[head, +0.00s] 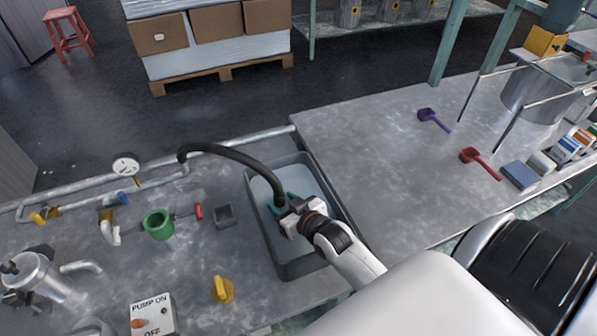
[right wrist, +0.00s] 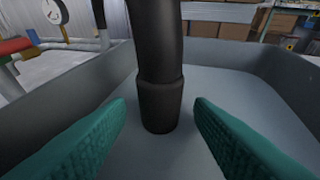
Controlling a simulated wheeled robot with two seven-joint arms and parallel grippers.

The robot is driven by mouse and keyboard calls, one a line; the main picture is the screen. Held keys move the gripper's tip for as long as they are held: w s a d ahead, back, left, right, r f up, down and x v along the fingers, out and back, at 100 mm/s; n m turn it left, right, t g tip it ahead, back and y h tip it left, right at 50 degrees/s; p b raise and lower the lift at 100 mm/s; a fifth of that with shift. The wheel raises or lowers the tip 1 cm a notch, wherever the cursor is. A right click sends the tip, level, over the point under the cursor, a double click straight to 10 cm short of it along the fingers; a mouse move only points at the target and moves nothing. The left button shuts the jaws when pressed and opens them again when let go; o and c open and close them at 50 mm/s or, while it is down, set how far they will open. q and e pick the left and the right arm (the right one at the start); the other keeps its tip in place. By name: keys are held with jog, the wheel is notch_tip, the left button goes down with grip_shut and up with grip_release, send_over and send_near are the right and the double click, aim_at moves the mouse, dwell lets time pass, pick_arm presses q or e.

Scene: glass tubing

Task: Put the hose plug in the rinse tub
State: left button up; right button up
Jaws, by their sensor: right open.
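The black hose (head: 235,153) arches from the pipe at the left into the grey rinse tub (head: 309,262). Its thicker end, the hose plug (right wrist: 160,104), points down inside the tub walls in the right wrist view. I cannot tell whether its tip touches the tub's pale bottom. My right gripper (head: 283,203) is over the tub, with its teal fingers apart on either side of the plug. Gaps show between the plug and both fingers in the right wrist view. The tub's rim also shows there (right wrist: 62,72). My left gripper is not in view.
Pipework with a gauge (head: 126,166), a green ring-shaped part (head: 158,224) and a small grey box (head: 224,215) lie left of the tub. A yellow knob (head: 222,289) is near the front. Purple (head: 433,119) and red scoops (head: 480,162) lie right; the bench between is clear.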

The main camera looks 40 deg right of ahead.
jog(key=v, duration=0.9)
jog(key=shift+s+r+p, duration=0.2)
jog(key=shift+s+p, duration=0.15)
jog(key=shift+r, duration=0.1)
